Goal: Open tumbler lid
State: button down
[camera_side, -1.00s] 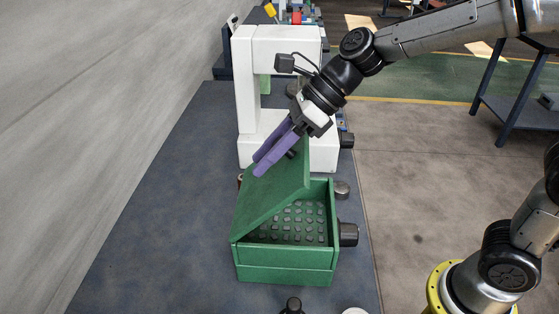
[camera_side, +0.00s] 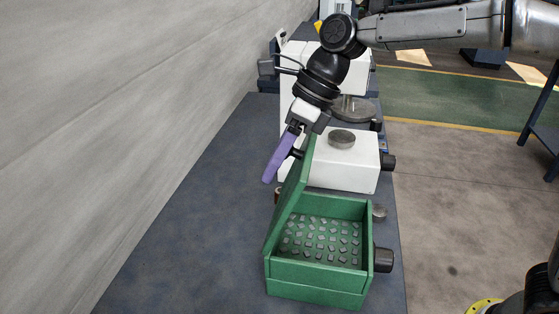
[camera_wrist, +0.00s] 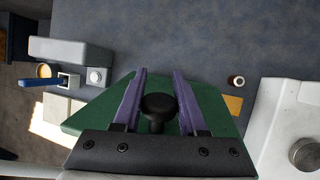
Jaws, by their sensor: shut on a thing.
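The green tumbler (camera_side: 318,278) is an open-topped box on the dark bench, with several small grey pieces inside. Its green lid (camera_side: 285,212) stands steeply raised along the box's left side, nearly upright. My gripper (camera_side: 274,172) has purple fingers and is at the lid's upper end. In the wrist view my gripper (camera_wrist: 159,75) has a finger on each side of the lid's black knob (camera_wrist: 158,106) and is shut on it. The green lid (camera_wrist: 208,108) spreads behind the fingers there. In the side view the knob is mostly hidden by the fingers.
A dark knob (camera_side: 383,260) sticks out from the box's right side. A white machine (camera_side: 345,172) with a round metal disc (camera_side: 341,138) stands just behind the box. A grey wall (camera_side: 130,120) runs along the left. The bench (camera_side: 190,220) left of the box is clear.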

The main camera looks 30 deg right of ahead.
jog(key=shift+f, duration=0.15)
jog(key=shift+c, duration=2.3)
grip_release()
jog(key=shift+r, duration=0.2)
jog(key=v, duration=1.3)
jog(key=shift+d+r, duration=0.15)
jog(key=shift+r, duration=0.1)
